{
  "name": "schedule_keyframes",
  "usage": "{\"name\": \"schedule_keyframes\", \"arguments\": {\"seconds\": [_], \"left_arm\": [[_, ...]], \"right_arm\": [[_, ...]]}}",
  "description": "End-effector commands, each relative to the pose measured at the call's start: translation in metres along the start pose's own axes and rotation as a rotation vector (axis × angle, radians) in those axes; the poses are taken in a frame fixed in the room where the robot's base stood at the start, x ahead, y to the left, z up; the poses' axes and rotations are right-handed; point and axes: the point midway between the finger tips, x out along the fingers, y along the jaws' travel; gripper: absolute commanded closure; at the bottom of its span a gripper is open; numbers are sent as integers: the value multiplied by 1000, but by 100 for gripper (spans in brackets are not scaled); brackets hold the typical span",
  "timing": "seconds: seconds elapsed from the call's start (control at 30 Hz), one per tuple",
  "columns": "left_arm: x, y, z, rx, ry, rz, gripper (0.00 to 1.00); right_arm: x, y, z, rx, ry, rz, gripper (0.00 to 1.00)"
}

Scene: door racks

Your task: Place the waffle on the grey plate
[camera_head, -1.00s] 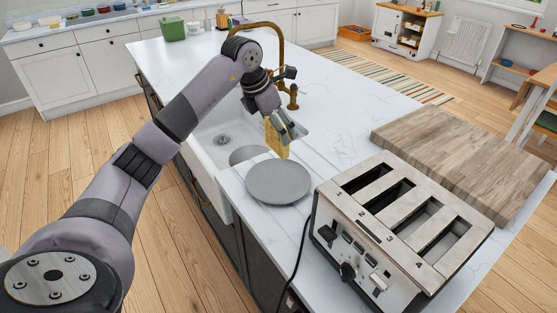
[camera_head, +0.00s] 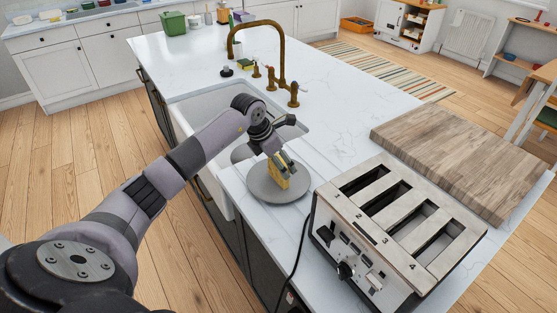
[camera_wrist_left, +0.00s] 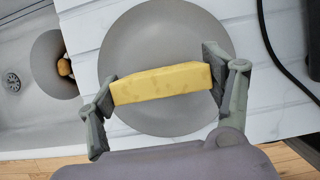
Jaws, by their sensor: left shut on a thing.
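The yellow waffle (camera_head: 277,180) is upright on edge between the fingers of my left gripper (camera_head: 280,163). In the left wrist view the fingers press on both ends of the waffle (camera_wrist_left: 162,83). The round grey plate (camera_head: 262,191) lies on the counter beside the sink, and it also shows in the left wrist view (camera_wrist_left: 165,120). The waffle is over the plate; I cannot tell whether its lower edge touches it. My right gripper does not show.
A four-slot toaster (camera_head: 395,235) stands close to the right of the plate, its black cord (camera_head: 297,260) beside it. A wooden board (camera_head: 455,155) lies behind the toaster. The white sink (camera_head: 205,105) and brass tap (camera_head: 283,60) are behind the plate.

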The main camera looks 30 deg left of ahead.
Motion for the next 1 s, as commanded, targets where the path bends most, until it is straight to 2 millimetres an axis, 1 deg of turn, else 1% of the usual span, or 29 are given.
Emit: {"name": "schedule_keyframes", "arguments": {"seconds": [0.13,0.17,0.43,0.47,0.8,0.87,0.93,1.0], "left_arm": [[4,0,-1,0,0,1,53],[3,0,-1,0,0,1,25],[2,0,-1,0,0,0,7],[2,0,-1,0,0,0,6],[0,0,0,0,0,0,6],[-3,0,1,0,0,0,6],[-9,2,0,1,-2,3,6],[-20,2,0,1,-3,4,6]], "right_arm": [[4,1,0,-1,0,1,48],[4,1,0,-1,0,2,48],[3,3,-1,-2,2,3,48],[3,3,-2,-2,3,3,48],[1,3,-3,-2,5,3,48],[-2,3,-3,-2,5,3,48],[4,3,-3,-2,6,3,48],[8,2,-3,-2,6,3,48]]}}
